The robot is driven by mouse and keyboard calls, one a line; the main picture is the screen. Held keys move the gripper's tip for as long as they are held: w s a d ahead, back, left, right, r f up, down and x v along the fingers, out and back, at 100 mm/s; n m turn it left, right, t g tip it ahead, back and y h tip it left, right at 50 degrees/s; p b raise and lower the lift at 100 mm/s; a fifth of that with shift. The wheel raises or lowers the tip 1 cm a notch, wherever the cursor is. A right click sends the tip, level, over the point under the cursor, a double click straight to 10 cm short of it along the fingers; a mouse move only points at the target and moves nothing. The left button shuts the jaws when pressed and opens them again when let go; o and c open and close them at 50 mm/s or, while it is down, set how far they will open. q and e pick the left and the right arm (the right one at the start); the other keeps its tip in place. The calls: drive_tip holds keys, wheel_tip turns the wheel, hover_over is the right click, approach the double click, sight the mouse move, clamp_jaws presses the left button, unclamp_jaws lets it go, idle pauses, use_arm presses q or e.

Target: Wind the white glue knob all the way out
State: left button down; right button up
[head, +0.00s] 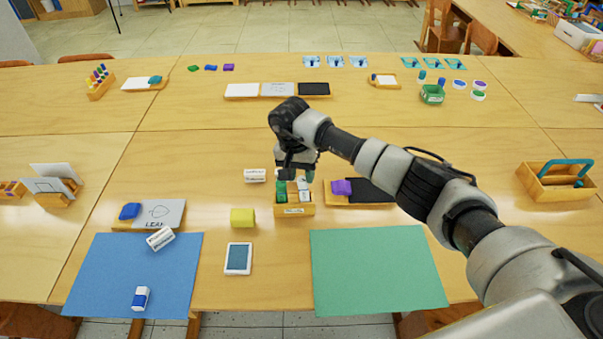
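I cannot clearly make out a glue knob. My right gripper (297,172) points down over a small wooden box (293,211) with green and white items in it. Its fingertips are small and partly hidden against these items, so I cannot tell whether they are open or hold something. A white piece with dark print (160,238) lies slanted at the top edge of the blue sheet (110,270); I cannot tell if it is glue. White printed pieces (255,175) lie left of the box. My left gripper is out of view.
A yellow block (242,217) and a tablet-like device (238,258) lie left of the box. A blue-and-white eraser (140,298) lies on the blue sheet. The green sheet (385,275) is bare.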

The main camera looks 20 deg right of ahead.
drive_tip(key=shift+f, duration=0.5)
drive_tip(key=c, duration=0.7)
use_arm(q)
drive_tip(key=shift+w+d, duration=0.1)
